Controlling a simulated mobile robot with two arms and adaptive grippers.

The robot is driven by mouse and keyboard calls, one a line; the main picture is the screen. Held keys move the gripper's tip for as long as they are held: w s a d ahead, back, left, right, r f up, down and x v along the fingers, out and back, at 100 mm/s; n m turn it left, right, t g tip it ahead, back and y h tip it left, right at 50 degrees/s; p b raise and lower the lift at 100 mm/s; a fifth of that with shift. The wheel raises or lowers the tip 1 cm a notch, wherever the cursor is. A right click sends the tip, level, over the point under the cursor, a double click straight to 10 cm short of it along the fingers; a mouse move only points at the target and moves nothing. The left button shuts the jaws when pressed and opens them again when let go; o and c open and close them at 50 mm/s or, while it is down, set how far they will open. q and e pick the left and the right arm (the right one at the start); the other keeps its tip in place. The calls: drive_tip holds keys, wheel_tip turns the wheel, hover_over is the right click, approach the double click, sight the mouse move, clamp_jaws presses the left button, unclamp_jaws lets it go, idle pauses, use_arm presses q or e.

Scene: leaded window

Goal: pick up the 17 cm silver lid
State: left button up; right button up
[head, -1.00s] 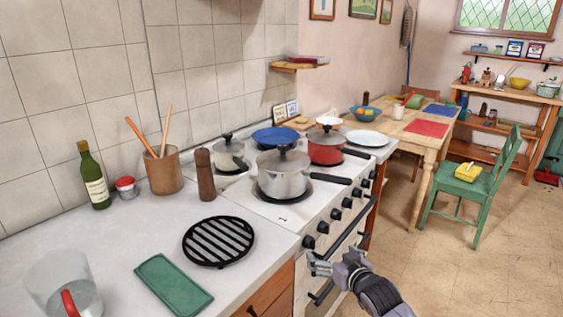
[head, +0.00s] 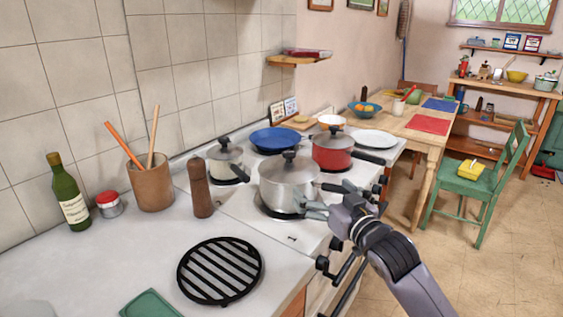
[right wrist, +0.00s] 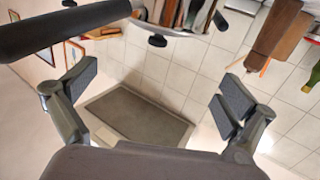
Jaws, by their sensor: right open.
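A silver lid (head: 290,168) with a dark knob sits on the large silver pot (head: 284,192) on the front of the stove. A smaller silver lid (head: 224,152) covers the small pot behind it to the left. I cannot read either lid's size. My right gripper (head: 316,206) is beside the large pot's right side, below its lid and handle, and holds nothing. In the right wrist view its two fingers (right wrist: 155,103) are spread wide, with a dark handle (right wrist: 62,30) crossing the upper left. My left gripper is not in view.
A lidded red pot (head: 332,152) stands behind and right of the large pot, and a blue pan (head: 275,140) at the back. The large pot's black handle (head: 338,188) sticks out right. A pepper mill (head: 200,188) and a black trivet (head: 220,270) are on the left counter.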

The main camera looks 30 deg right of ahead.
drive_tip(key=w, duration=0.2)
drive_tip(key=p, duration=0.1)
approach(291, 158)
drive_tip(key=w, duration=0.5)
drive_tip(key=w+d, duration=0.1)
drive_tip(key=shift+w+f, duration=0.25)
drive_tip(key=shift+f, duration=0.15)
drive_tip(key=shift+w+p, duration=0.2)
drive_tip(key=shift+p, duration=0.1)
drive_tip(key=shift+w+r, duration=0.1)
drive_tip(key=shift+w, duration=0.25)
drive_tip(key=w, duration=0.1)
drive_tip(key=w+p, duration=0.1)
drive_tip(key=w, duration=0.1)
drive_tip(key=shift+w+d, duration=0.2)
drive_tip(key=shift+d, duration=0.15)
drive_tip(key=shift+w, duration=0.4)
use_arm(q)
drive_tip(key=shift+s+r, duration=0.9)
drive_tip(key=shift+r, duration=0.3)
use_arm(e)
drive_tip(key=shift+c, duration=0.5)
